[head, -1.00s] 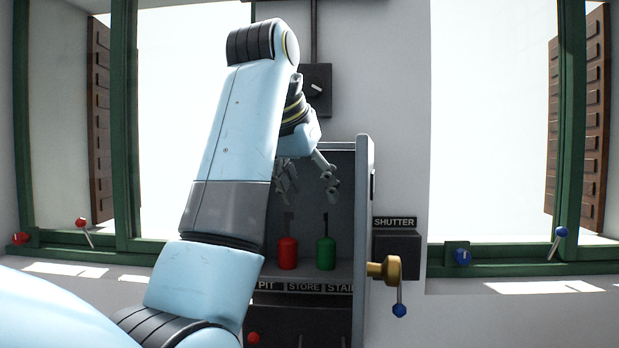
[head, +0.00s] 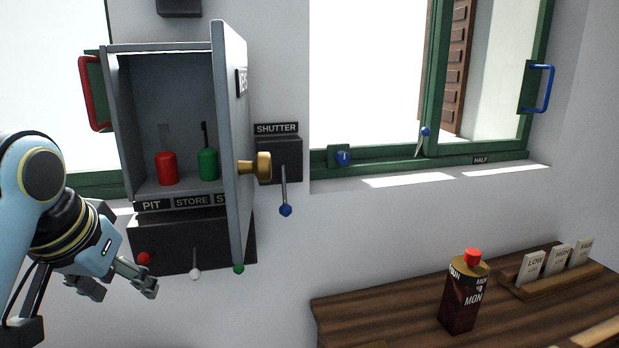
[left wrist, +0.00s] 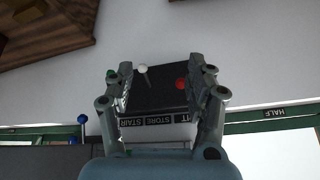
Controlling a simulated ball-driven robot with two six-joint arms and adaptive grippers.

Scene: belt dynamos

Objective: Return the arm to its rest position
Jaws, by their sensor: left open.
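My left arm (head: 20,205) comes in at the left edge of the head view, folded low beside the wall. My left gripper (head: 122,290) is open and empty, below and left of the switch cabinet. In the left wrist view my left gripper (left wrist: 160,88) shows its two fingers spread apart. Between them, farther off, is the black lever box (left wrist: 158,92) with a red and a white knob. My right gripper is in neither view.
A wooden table (head: 390,312) at right bears a bottle (head: 462,295) and label cards (head: 530,268).

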